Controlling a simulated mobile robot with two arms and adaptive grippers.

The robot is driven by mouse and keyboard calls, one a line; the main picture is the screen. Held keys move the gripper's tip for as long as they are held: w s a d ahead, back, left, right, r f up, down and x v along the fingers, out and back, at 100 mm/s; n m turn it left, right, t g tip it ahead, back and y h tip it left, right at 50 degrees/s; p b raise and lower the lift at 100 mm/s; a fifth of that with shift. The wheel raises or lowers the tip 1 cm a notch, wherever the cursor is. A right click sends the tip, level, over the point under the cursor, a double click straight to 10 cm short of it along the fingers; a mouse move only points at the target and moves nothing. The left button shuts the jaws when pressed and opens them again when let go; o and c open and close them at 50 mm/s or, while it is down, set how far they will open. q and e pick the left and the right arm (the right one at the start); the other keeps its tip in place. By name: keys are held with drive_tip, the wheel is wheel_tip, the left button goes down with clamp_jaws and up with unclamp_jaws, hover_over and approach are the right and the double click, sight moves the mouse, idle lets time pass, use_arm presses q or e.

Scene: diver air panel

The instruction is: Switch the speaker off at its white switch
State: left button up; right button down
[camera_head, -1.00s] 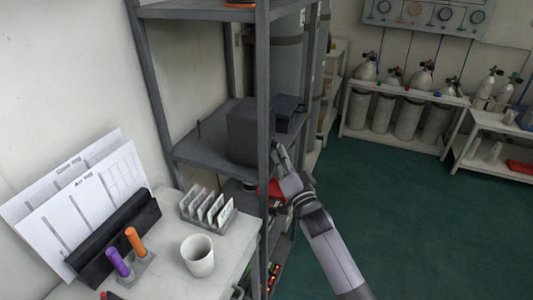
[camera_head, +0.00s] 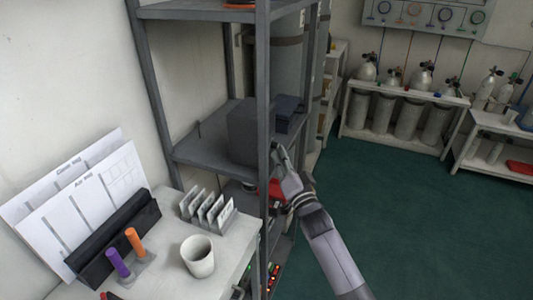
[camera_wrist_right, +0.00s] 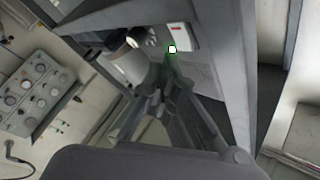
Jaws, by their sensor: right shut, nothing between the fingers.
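The speaker appears to be the dark grey box (camera_head: 245,132) on the middle shelf of the grey rack. The small white switch (camera_wrist_right: 172,49) shows in the right wrist view, with a green glow just below it. It sits beside a pale label with a red mark (camera_wrist_right: 181,32). My right gripper (camera_head: 277,155) is shut and empty at the rack's front post. In the wrist view its fingertips (camera_wrist_right: 169,64) point at the switch, just below it. I cannot tell whether they touch it. My left gripper is not in view.
The rack's upright post (camera_head: 263,100) stands close to my right gripper. A dark blue box (camera_head: 288,112) is beside the speaker. A white table with a cup (camera_head: 198,257) and a card rack (camera_head: 208,211) is at the left. The green floor (camera_head: 420,220) at the right is clear.

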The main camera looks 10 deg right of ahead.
drive_tip(key=shift+w+a, duration=0.1)
drive_tip(key=shift+w+a, duration=0.15)
drive_tip(key=shift+a, duration=0.1)
drive_tip(key=shift+w+a+r, duration=0.1)
drive_tip(key=shift+w+a, duration=0.05)
drive_tip(key=shift+a, duration=0.1)
idle(0.9)
drive_tip(key=shift+d, duration=0.15)
drive_tip(key=shift+s+d, duration=0.4)
drive_tip(key=shift+d, duration=0.1)
drive_tip(key=shift+p, duration=0.3)
drive_tip(key=s+d, duration=0.1)
drive_tip(key=s+d+p, duration=0.1)
drive_tip(key=d, duration=0.2)
drive_tip(key=shift+s+f+p, duration=0.35)
drive_tip(key=shift+s+f, duration=0.05)
